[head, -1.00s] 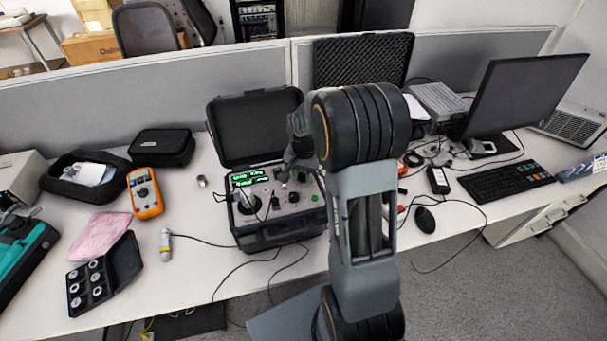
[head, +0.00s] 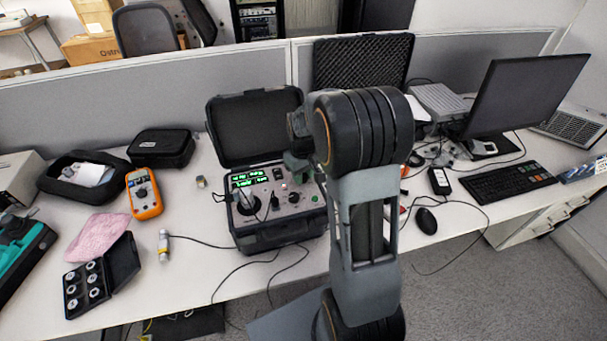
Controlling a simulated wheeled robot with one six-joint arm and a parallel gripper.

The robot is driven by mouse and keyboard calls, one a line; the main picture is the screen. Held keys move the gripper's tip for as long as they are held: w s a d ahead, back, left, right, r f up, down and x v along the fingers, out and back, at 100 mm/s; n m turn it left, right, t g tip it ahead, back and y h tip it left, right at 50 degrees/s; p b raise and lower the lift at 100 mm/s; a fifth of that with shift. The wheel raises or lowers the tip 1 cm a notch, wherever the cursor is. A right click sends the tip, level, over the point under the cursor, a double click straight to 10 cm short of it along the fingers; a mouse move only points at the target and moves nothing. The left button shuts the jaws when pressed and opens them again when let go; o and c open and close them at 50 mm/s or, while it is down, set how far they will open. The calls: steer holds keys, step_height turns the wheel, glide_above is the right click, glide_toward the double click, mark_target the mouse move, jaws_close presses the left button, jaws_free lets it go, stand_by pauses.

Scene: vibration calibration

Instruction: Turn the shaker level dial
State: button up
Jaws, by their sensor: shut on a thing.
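The vibration calibrator, or shaker (head: 280,237), is an open black case on the desk with its lid up. My gripper (head: 301,174) reaches down to the upper right of the panel. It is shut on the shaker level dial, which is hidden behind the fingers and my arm. The dial's marks and setting cannot be read.
An orange multimeter (head: 144,194), a black pouch (head: 161,148) and a case of round fittings (head: 100,277) lie to the left. Loose cables run in front of the shaker. A mouse (head: 426,221), keyboard (head: 509,182) and monitor (head: 525,92) stand right.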

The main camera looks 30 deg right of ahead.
steer(key=n, duration=1.2)
steer(key=shift+f+b, duration=0.1)
steer(key=shift+b, duration=0.2)
steer(key=n, duration=1.1)
steer(key=shift+n, duration=0.3)
steer(key=o, duration=0.9)
steer(key=shift+o, duration=0.2)
